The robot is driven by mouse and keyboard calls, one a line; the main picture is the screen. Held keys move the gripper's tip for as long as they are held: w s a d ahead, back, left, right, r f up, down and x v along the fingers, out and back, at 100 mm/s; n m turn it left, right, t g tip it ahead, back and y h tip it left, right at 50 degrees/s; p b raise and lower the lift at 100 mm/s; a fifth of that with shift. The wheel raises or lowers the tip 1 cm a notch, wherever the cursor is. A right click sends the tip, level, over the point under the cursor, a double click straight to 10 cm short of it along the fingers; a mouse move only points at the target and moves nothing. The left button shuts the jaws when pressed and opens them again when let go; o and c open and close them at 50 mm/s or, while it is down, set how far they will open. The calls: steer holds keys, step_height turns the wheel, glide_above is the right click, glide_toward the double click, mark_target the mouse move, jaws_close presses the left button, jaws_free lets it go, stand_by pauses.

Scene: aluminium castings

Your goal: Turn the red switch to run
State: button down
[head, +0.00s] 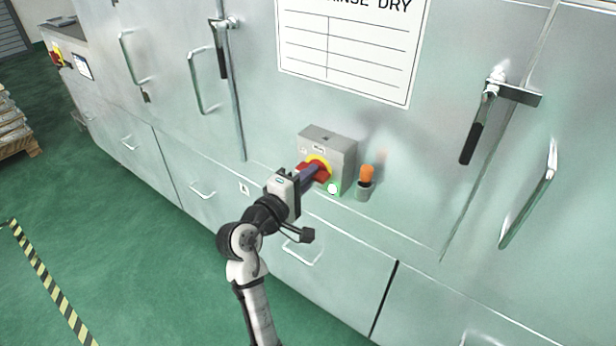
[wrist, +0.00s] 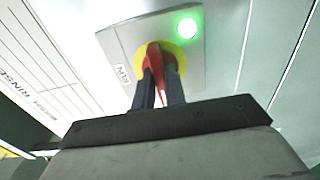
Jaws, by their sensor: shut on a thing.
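The red switch (head: 322,171) sits on a yellow disc on the front of a grey box (head: 342,150) on the machine's panel. In the wrist view, the red handle (wrist: 154,58) stands between the two dark fingers of my gripper (wrist: 160,88), roughly upright in the picture. My gripper is shut on this handle. A green lamp (wrist: 187,28) glows on the box beside the yellow disc (wrist: 179,57). A small white label (wrist: 122,73) sits beside the disc; its lettering is hard to read. In the head view, my gripper (head: 312,173) partly hides the switch.
An orange-topped object in a grey holder (head: 363,190) is just right of the box. A black-gripped lever (head: 472,143) and a bar handle (head: 528,195) stick out farther right. A white chart (head: 350,55) hangs above.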

steer(key=shift+f+m+b, duration=0.1)
steer(key=shift+m+b, duration=7.5)
steer(key=shift+m, duration=1.3)
steer(key=c, duration=1.4)
jaws_free()
steer(key=shift+c, duration=0.2)
steer(key=shift+a, duration=0.1)
steer(key=b+v, duration=0.1)
steer(key=v, duration=1.2)
steer(key=shift+s+a+b, duration=0.2)
steer(key=shift+s+b, duration=0.15)
